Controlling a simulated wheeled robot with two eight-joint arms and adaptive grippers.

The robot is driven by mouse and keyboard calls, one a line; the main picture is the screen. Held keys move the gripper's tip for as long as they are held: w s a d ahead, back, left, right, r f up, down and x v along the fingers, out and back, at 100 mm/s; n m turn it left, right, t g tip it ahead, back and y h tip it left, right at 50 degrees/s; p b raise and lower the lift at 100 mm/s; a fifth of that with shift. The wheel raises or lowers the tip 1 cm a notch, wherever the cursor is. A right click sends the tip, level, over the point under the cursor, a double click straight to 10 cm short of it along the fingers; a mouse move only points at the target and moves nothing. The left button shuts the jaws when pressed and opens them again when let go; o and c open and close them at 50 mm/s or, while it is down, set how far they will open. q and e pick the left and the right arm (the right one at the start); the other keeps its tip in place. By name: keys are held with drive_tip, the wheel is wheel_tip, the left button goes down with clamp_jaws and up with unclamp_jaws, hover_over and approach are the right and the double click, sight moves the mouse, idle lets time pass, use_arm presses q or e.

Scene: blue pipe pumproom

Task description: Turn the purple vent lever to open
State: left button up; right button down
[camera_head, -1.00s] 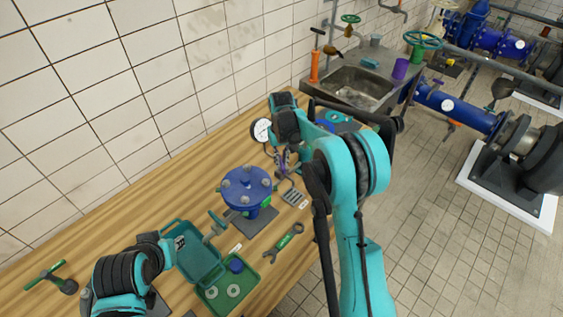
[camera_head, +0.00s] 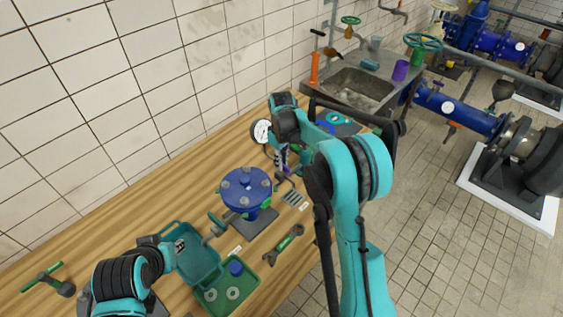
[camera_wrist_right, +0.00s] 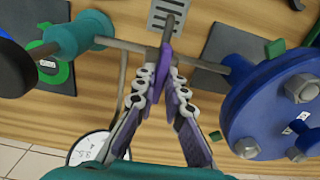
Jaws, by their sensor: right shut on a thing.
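The purple vent lever (camera_wrist_right: 164,66) stands on a grey pipe in the right wrist view. My right gripper (camera_wrist_right: 162,78) is shut on it, with its purple-grey fingers on both sides of the lever. In the head view my right gripper (camera_head: 282,162) is small and partly hidden by my arm, between the pressure gauge and the blue flanged vessel. The lever is hard to make out there. My left arm (camera_head: 125,275) reaches in at the lower left; its fingers cannot be made out clearly.
The blue flanged vessel (camera_head: 247,185) stands close to the right gripper. A pressure gauge (camera_head: 260,132) is just behind it. An open green case (camera_head: 232,297), a wrench (camera_head: 285,243) and a slotted grey plate (camera_wrist_right: 166,17) lie on the wooden bench. A sink (camera_head: 355,90) is at the back.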

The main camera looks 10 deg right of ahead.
idle(0.3)
drive_tip(key=c, duration=1.6)
unclamp_jaws()
wheel_tip(320, 180, up, 12)
drive_tip(key=s+d+m+t+b, duration=0.1)
drive_tip(key=s+m+t+b, duration=0.35)
drive_tip(key=s, duration=1.15)
drive_tip(key=s+f+m+t+b, duration=0.2)
drive_tip(key=s+f+b, duration=0.3)
drive_tip(key=s+f, duration=0.5)
drive_tip(key=s, duration=0.4)
drive_tip(key=shift+d+m+t, duration=0.35)
drive_tip(key=shift+d, duration=0.05)
